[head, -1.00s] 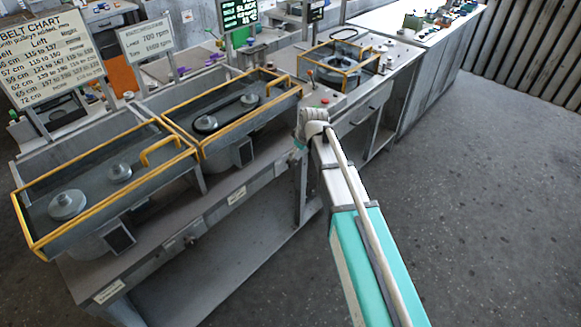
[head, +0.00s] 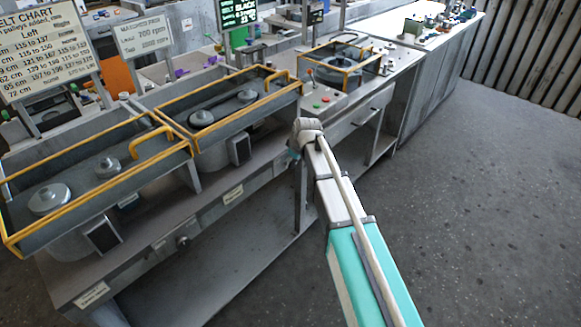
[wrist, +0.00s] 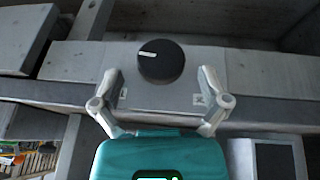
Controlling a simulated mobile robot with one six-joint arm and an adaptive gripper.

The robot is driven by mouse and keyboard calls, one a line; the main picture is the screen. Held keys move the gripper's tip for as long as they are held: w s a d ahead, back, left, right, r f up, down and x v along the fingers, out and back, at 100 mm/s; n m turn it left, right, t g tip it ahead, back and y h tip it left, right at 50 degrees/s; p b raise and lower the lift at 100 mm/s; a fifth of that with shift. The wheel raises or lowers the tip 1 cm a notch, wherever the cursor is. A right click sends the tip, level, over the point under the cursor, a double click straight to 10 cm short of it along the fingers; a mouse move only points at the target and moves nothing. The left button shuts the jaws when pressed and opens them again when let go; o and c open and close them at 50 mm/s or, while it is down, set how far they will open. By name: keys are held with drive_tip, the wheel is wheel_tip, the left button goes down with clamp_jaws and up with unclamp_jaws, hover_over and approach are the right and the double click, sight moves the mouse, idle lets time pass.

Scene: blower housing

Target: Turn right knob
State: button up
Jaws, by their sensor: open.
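A round black knob (wrist: 161,62) with a white pointer mark shows in the wrist view on a grey panel. The mark points to the left. My gripper (wrist: 160,84) is open, with one finger to the left and one to the right of the knob's near side. I see no contact with it. In the head view my wrist (head: 308,128) is at the right end of the long bench's front, and the fingers and this knob cannot be made out. Another knob (head: 183,241) is on the bench front further left.
The grey bench (head: 150,255) carries two yellow-framed housings with pulleys; the right housing (head: 215,115) has a belt. A box with coloured buttons (head: 321,102) and a third yellow-framed unit (head: 338,66) stand beyond my wrist. The floor at right (head: 480,210) is clear.

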drive_tip(key=shift+b+x, duration=0.6)
drive_tip(key=shift+x, duration=0.3)
